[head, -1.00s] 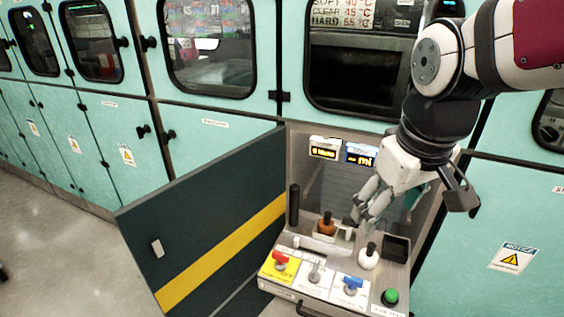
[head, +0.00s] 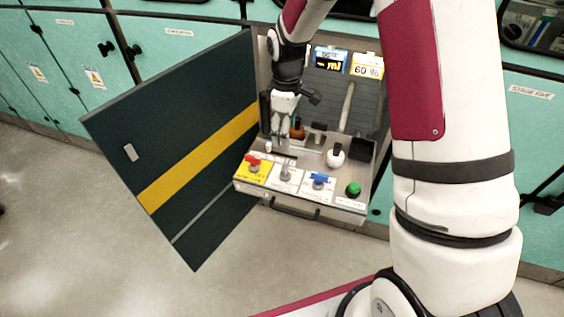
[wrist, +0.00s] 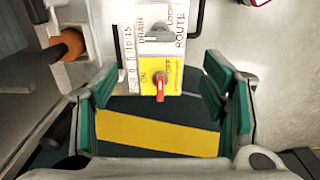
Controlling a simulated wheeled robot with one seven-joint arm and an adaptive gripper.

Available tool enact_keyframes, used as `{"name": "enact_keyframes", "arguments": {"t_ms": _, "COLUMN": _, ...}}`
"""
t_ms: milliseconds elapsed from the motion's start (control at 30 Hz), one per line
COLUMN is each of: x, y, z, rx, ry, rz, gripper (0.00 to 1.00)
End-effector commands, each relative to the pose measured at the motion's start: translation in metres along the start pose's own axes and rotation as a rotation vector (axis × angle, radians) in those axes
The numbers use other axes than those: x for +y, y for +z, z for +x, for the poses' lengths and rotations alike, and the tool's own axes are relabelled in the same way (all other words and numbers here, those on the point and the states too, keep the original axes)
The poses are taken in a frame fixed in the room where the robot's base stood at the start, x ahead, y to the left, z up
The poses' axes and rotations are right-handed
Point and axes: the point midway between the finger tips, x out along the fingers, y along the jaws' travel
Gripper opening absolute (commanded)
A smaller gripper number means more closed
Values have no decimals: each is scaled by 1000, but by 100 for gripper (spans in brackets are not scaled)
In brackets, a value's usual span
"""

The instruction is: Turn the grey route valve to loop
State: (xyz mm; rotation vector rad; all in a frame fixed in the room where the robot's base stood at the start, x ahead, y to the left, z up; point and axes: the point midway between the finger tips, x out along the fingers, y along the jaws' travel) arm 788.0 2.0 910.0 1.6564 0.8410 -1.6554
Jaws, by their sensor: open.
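The red valve (wrist: 160,88) on the yellow ON/OFF plate lies between my spread fingers in that view. My gripper (head: 280,140) is open and empty, pointing down above the panel's left part, behind the red valve (head: 253,161). It appears apart from the valves.
A blue valve (head: 319,180) and a green button (head: 353,190) are to the right. An orange-brown knob (head: 297,130) and a white round knob (head: 335,156) stand behind the valves. The open dark door (head: 190,135) with a yellow stripe borders the left side. Floor in front is clear.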

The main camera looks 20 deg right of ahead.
Motion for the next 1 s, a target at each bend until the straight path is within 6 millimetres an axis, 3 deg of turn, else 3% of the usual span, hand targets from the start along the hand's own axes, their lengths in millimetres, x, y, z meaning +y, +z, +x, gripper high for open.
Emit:
{"name": "enact_keyframes", "arguments": {"t_ms": 167, "x": 0, "y": 0, "z": 15, "rx": -2, "ry": -4, "rz": -4, "gripper": 67}}
{"name": "enact_keyframes", "arguments": {"t_ms": 700, "x": -1, "y": 0, "z": 113, "rx": -2, "ry": -4, "rz": -2, "gripper": 67}}
{"name": "enact_keyframes", "arguments": {"t_ms": 1000, "x": 0, "y": 0, "z": 138, "rx": 0, "ry": -1, "rz": -1, "gripper": 67}}
